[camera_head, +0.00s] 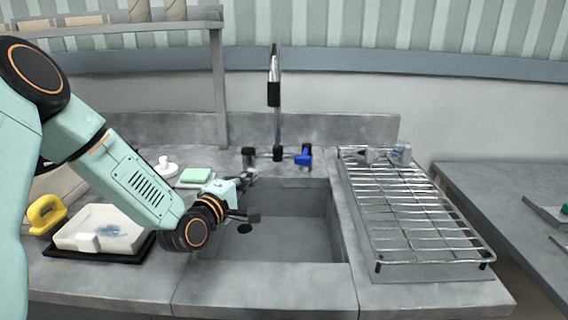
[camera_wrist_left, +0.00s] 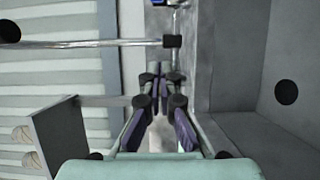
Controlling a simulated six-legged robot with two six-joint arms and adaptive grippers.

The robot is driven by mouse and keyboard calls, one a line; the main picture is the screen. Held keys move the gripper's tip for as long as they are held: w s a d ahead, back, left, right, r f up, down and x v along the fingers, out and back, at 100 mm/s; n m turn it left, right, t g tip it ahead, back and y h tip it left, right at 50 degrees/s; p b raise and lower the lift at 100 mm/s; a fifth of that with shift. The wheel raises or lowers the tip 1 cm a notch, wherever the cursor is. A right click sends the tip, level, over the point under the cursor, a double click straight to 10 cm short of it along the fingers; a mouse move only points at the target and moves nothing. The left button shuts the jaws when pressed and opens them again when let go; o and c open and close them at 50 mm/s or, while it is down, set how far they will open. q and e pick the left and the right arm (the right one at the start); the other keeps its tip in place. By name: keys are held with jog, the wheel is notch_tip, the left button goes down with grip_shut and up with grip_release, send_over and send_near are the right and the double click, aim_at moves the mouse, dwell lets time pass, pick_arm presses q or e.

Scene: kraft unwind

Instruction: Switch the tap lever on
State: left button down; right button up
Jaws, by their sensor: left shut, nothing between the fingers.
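The tap (camera_head: 276,120) stands upright behind the sink, with a tall chrome spout and a black nozzle. A blue lever (camera_head: 304,156) sits at the right of its base, and a black handle (camera_head: 249,157) sits at the left. My left gripper (camera_head: 249,174) is shut and empty, just in front of the black handle and apart from the blue lever. In the left wrist view, the shut fingers (camera_wrist_left: 160,78) point toward the tap base (camera_wrist_left: 172,41). The blue lever shows partly at the top edge there (camera_wrist_left: 158,3). My right gripper is not in view.
The empty grey sink (camera_head: 285,240) lies below my left wrist. A wire rack (camera_head: 415,210) stands at the right. A white tray (camera_head: 98,230), yellow object (camera_head: 45,213) and green sponge (camera_head: 195,174) are at the left. A shelf post (camera_head: 219,90) rises behind.

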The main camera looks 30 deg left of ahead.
aim_at(302, 155)
pick_arm(q)
jog(key=w+d+b, duration=0.2)
jog(key=w+d, duration=0.2)
jog(key=w, duration=0.7)
jog(key=shift+d+r+b, duration=0.15)
jog(key=shift+b, duration=0.2)
jog(key=shift+w, duration=0.1)
jog(key=shift+d+n+y, duration=0.25)
jog(key=shift+n+y, duration=0.05)
jog(key=shift+y, duration=0.2)
